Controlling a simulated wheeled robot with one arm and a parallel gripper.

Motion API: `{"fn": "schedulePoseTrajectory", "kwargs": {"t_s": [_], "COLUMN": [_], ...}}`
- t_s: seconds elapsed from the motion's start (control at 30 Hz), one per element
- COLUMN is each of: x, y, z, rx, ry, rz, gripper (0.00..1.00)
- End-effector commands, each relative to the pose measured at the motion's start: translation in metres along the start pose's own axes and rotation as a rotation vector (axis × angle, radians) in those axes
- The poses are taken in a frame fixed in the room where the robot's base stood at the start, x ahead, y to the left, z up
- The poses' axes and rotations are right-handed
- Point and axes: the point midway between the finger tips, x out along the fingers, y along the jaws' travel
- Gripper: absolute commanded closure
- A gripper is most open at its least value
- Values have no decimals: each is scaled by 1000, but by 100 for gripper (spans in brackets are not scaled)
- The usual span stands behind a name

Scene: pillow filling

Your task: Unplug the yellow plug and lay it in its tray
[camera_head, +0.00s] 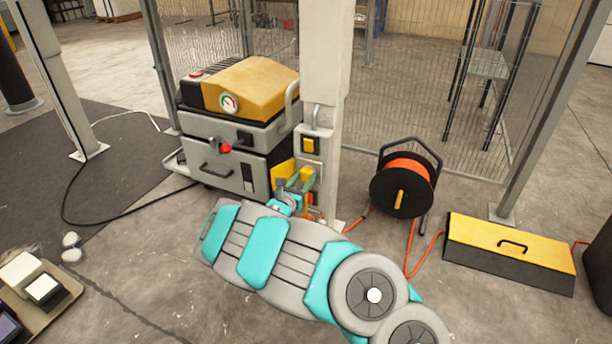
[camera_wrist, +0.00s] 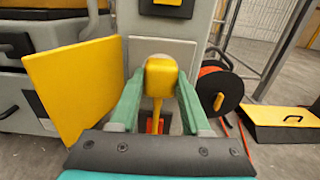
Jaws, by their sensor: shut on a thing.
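The yellow plug (camera_wrist: 160,72) is between the green fingers of my gripper (camera_wrist: 160,85) in the wrist view, in front of the grey panel on the post. In the head view my gripper (camera_head: 297,184) is at the foot of that post, beside the machine, with the yellow plug (camera_head: 305,174) at its tips. My gripper is shut on the plug. The plug's far side is hidden, so I cannot tell whether it still sits in a socket. A tan tray (camera_head: 62,304) at the lower left of the head view holds white blocks; I cannot tell whether it is the plug's tray.
A grey machine with a yellow cover (camera_head: 255,88) stands left of the post (camera_head: 324,60). A yellow flap (camera_wrist: 78,85) stands left of my gripper. An orange cable reel (camera_head: 402,185) and a yellow-black box (camera_head: 508,250) are right. Cables cross the floor.

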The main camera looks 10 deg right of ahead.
Motion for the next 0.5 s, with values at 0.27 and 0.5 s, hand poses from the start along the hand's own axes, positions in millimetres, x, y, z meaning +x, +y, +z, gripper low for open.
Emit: {"fn": "schedulePoseTrajectory", "kwargs": {"t_s": [0.27,0.5], "x": [0,0], "y": [0,0], "z": [0,0], "rx": [0,0], "ry": [0,0], "rz": [0,0], "gripper": [100,100]}}
